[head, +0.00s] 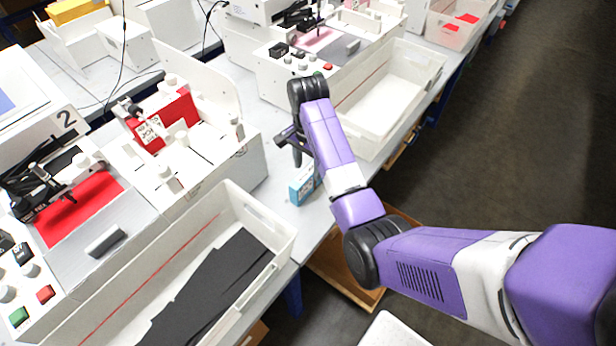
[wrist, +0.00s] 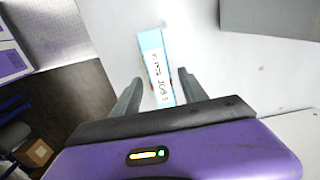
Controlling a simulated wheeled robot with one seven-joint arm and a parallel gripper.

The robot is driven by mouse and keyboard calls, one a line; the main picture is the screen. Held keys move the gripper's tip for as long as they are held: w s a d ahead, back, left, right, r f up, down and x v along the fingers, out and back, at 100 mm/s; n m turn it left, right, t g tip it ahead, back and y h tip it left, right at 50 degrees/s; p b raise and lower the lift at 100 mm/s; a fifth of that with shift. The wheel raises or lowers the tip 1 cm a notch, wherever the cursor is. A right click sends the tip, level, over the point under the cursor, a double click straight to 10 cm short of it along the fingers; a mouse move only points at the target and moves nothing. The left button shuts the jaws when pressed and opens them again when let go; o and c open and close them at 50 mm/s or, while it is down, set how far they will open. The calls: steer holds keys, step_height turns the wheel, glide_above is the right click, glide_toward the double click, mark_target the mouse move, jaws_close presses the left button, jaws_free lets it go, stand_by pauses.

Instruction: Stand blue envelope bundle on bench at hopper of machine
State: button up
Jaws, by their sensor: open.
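The blue envelope bundle (head: 304,185) stands on the bench (head: 280,205) between two machines, near the bench's front edge. It has a white label band, and part of it is hidden by my arm in the head view. In the wrist view the bundle (wrist: 156,68) lies between and ahead of my open fingers, its label facing me. My gripper (wrist: 157,85) is open and empty, above the bundle. The machine marked 2 has a hopper area (head: 185,150) with a red bundle (head: 163,119) standing in it.
A white bin (head: 283,238) with black sheets stands in front of machine 2. A second machine (head: 270,75) stands behind. Open floor (head: 500,150) lies to the right.

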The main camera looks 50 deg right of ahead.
step_height(320, 180, up, 6)
steer(key=shift+f+p, duration=0.2)
steer(key=shift+p, duration=0.75)
steer(key=shift+w, duration=0.1)
